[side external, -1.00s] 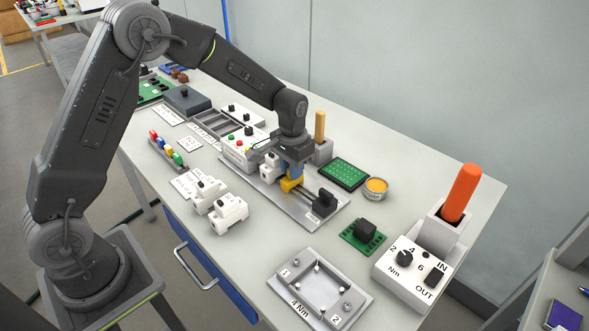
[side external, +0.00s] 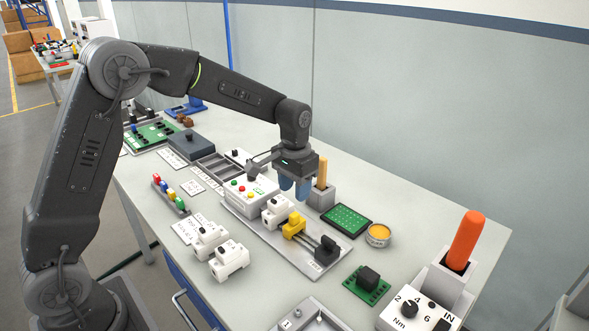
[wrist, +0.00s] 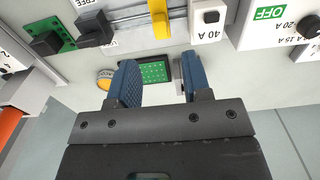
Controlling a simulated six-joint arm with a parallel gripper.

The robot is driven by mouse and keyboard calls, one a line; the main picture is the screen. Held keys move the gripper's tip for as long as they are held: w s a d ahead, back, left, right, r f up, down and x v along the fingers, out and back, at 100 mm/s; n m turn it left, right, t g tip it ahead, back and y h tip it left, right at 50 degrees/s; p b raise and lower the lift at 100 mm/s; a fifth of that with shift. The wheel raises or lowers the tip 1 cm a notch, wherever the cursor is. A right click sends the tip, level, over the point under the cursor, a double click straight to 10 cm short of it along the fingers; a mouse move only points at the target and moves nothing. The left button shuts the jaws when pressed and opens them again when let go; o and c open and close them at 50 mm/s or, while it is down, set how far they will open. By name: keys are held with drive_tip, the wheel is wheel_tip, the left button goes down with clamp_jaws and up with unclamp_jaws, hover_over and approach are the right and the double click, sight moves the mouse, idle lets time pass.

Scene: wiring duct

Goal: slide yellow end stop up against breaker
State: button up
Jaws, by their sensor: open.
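The yellow end stop (side external: 294,226) sits on the metal rail, with the white breaker (side external: 275,211) to its upper left in the side view. In the wrist view the end stop (wrist: 158,18) stands left of the breaker (wrist: 207,18), marked 40 A. A narrow gap seems to show between them there. A dark grey block (side external: 326,251) sits at the rail's other end. My gripper (side external: 294,190) is open and empty, raised above and behind the end stop. Its blue fingers (wrist: 158,84) are apart in the wrist view, clear of the end stop and breaker.
A white box with coloured buttons (side external: 250,193) stands left of the breaker. A holder with a wooden handle (side external: 321,190), a green board (side external: 346,217) and a round tin (side external: 378,235) lie behind the rail. Two loose white breakers (side external: 229,260) lie in front.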

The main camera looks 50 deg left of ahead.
wheel_tip(320, 180, up, 5)
drive_tip(key=shift+r, duration=0.2)
